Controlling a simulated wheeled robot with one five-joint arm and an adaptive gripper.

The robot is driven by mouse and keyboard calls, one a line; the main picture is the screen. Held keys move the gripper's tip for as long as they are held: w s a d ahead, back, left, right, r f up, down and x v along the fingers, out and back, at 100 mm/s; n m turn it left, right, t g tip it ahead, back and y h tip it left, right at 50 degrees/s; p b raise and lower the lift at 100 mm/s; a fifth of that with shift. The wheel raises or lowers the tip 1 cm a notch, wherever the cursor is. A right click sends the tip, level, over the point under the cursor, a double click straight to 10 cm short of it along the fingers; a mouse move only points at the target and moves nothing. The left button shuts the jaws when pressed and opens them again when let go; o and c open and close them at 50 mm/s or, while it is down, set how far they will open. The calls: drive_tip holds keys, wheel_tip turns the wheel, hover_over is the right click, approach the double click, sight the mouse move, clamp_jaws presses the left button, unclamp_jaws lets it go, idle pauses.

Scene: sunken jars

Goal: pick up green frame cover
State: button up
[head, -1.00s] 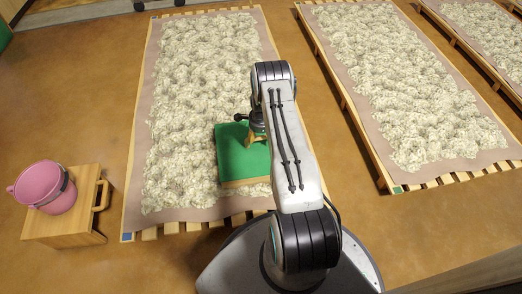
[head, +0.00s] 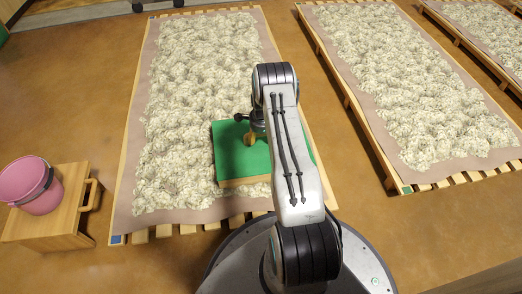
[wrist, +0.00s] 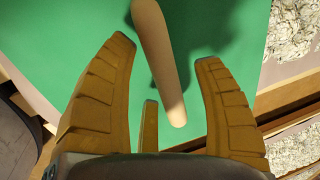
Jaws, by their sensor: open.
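The green frame cover (head: 230,162) lies on the pale fluffy material of the near bed, with a light wooden edge along its front. My arm hides part of it in the head view. In the wrist view the green cover (wrist: 225,25) fills most of the background. A rounded wooden handle (wrist: 160,55) stands out from it. My gripper (wrist: 166,52) is open, with the handle between its spread fingers. I cannot tell whether any finger touches it. In the head view my gripper (head: 252,135) is over the cover, partly hidden by my arm.
The slatted bed (head: 128,190) holds pale fluffy material on a brownish cloth. A second such bed (head: 378,150) stands to the right, with bare floor between. A pink bucket (head: 30,185) sits on a wooden stool (head: 70,210) at the left.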

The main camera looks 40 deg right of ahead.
drive_tip(key=shift+c, duration=0.2)
clamp_jaws()
idle(0.6)
